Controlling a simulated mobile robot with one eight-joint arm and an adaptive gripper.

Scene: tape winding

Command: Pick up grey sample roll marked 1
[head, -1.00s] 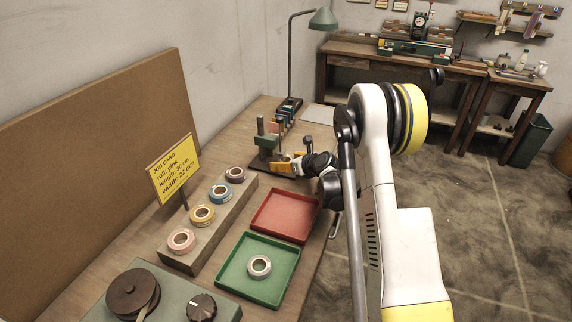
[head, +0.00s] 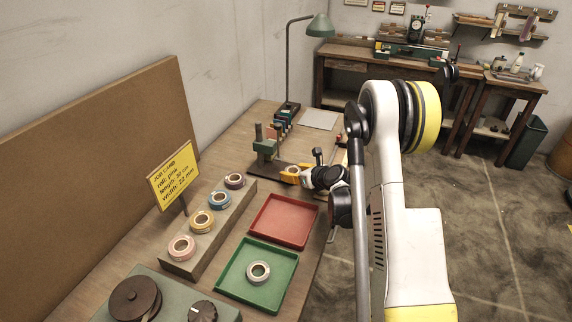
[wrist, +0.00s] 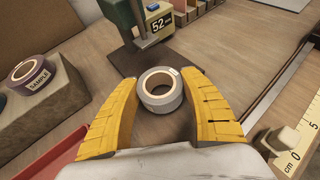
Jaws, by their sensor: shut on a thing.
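My gripper (wrist: 160,84) has its two yellow fingers closed on a pale grey tape roll (wrist: 150,99), one on each side of it. No number can be read on the roll. Below it is the dark base plate (wrist: 182,58) of a green gauge (wrist: 122,16) whose display reads 52. In the head view my gripper (head: 291,174) and the roll (head: 292,170) are at the front end of this plate, by the gauge (head: 265,148). I cannot tell whether the roll touches the plate. Another grey roll (head: 258,272) lies in the green tray (head: 228,283).
A stepped block (head: 215,235) holds pink, yellow, blue and purple rolls on the left. A red tray (head: 283,220) is behind the green one. A yellow job card (head: 173,175) stands beside the block. A lamp (head: 320,25) rises at the back.

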